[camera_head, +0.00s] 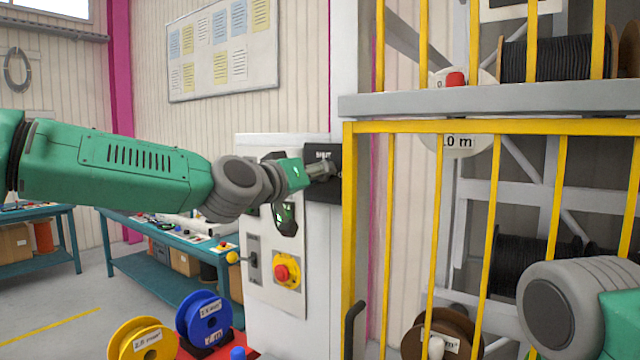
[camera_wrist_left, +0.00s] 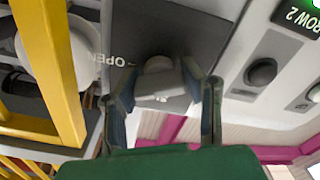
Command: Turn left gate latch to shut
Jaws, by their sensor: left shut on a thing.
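The left gate latch is a dark plate (camera_head: 345,185) on the post beside the yellow gate (camera_head: 349,230), with part of a white word at its top. My left gripper (camera_head: 318,171) is at its front, seen from the side. In the left wrist view the latch's grey knob (camera_wrist_left: 160,82) sits between the two fingers of my left gripper (camera_wrist_left: 163,92), which is shut on it. The word OPEN shows on the plate to the left of the knob. My right arm shows at the lower right; its gripper is out of view.
A white control cabinet (camera_head: 290,320) with a red button (camera_head: 282,272) stands below my left gripper. Blue (camera_head: 203,318) and yellow (camera_head: 142,341) reels are at the lower left. Racks with dark cable reels (camera_head: 555,58) stand behind the yellow bars.

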